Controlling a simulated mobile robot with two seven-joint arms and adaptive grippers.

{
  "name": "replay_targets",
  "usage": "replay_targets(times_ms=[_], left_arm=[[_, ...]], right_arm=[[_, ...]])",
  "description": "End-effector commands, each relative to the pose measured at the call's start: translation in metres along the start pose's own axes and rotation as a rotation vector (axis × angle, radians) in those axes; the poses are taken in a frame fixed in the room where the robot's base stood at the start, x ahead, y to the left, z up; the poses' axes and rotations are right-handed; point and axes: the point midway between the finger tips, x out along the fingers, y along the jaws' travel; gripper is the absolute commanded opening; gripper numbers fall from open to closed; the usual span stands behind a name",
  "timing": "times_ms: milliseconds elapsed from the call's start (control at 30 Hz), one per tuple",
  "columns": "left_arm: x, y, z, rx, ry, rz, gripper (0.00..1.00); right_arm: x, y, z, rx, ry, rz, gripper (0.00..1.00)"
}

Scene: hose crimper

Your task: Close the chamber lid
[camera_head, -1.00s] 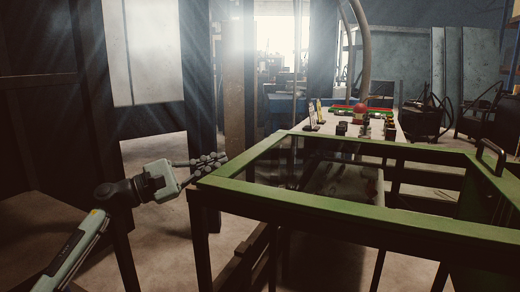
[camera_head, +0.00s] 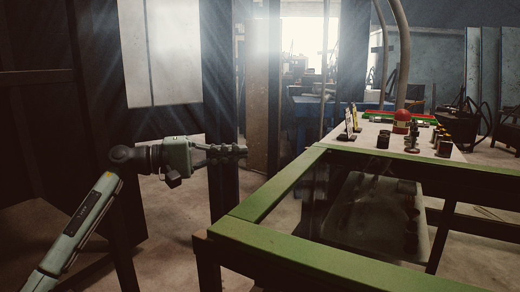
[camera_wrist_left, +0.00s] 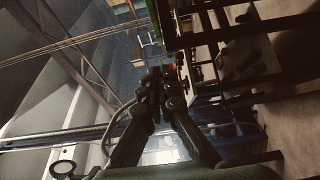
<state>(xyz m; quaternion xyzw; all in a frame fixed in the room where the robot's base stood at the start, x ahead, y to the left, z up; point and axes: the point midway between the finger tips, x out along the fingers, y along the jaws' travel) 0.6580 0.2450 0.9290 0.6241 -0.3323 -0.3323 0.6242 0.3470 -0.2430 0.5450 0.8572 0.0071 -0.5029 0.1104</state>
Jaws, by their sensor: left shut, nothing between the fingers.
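The crimper's green-topped chamber frame (camera_head: 262,196) fills the lower right of the head view. Its near left corner is in view, with a dark, see-through opening inside the frame. I cannot make out a separate chamber lid or its handle here. My left gripper (camera_head: 243,151) is shut and empty. In the picture it appears above and left of the frame's left rail, apart from it. In the left wrist view its fingers (camera_wrist_left: 156,82) meet with nothing between them. My right gripper is not in view.
A dark post (camera_head: 222,185) stands behind my left gripper. Bare floor (camera_head: 178,225) shows left of the frame.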

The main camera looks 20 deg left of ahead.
Motion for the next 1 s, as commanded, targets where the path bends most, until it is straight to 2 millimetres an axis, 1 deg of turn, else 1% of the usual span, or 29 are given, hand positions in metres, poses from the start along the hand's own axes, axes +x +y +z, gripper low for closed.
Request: replay_targets(times_ms=[133, 267, 300, 500, 600, 700, 833, 1000], left_arm=[[0.019, 0.003, 0.001, -0.001, -0.002, 0.002, 0.00], [0.048, 0.004, 0.001, -0.001, -0.003, 0.003, 0.00], [0.057, 0.004, 0.001, -0.002, -0.002, 0.004, 0.00], [0.098, 0.004, 0.001, -0.002, -0.002, 0.003, 0.00], [0.107, 0.003, 0.015, -0.001, -0.003, 0.001, 0.00], [0.115, 0.002, 0.022, -0.002, -0.001, 0.001, 0.00], [0.120, 0.001, 0.027, 0.000, -0.001, 0.000, 0.00], [0.121, 0.000, 0.029, 0.000, 0.000, 0.000, 0.00]], right_arm=[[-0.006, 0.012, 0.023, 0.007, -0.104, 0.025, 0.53], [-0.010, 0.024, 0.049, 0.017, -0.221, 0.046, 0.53], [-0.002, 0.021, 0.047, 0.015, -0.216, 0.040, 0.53], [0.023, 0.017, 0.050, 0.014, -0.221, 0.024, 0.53], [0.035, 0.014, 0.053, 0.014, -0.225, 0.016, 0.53], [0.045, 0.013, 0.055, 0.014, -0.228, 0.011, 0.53], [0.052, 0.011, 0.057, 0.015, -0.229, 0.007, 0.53], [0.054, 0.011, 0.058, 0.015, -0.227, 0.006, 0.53]])
